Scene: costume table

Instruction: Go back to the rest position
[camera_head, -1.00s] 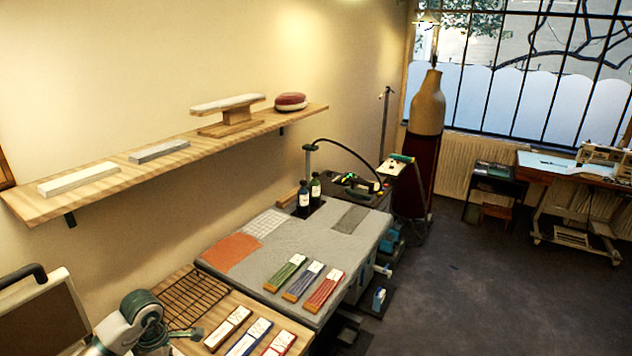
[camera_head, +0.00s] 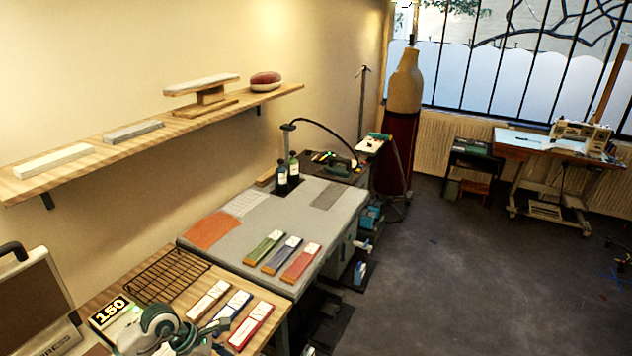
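One of my arms shows as a grey and dark green joint (camera_head: 165,328) at the lower left edge, over the near wooden table. No gripper fingers can be made out in the head view, so neither gripper is visible. The grey work table (camera_head: 330,228) carries a green strip (camera_head: 264,247), a blue strip (camera_head: 282,254) and a red strip (camera_head: 300,262). The near wooden table (camera_head: 120,291) holds a black wire rack (camera_head: 166,275), a "150" sign (camera_head: 110,311) and several white-labelled boxes (camera_head: 250,327).
A wall shelf (camera_head: 75,167) runs above the tables. Two dark bottles (camera_head: 288,172) stand at the grey table's back. A dress form (camera_head: 402,110) and a sewing desk (camera_head: 550,148) stand farther off. An open case (camera_head: 32,310) is at the left.

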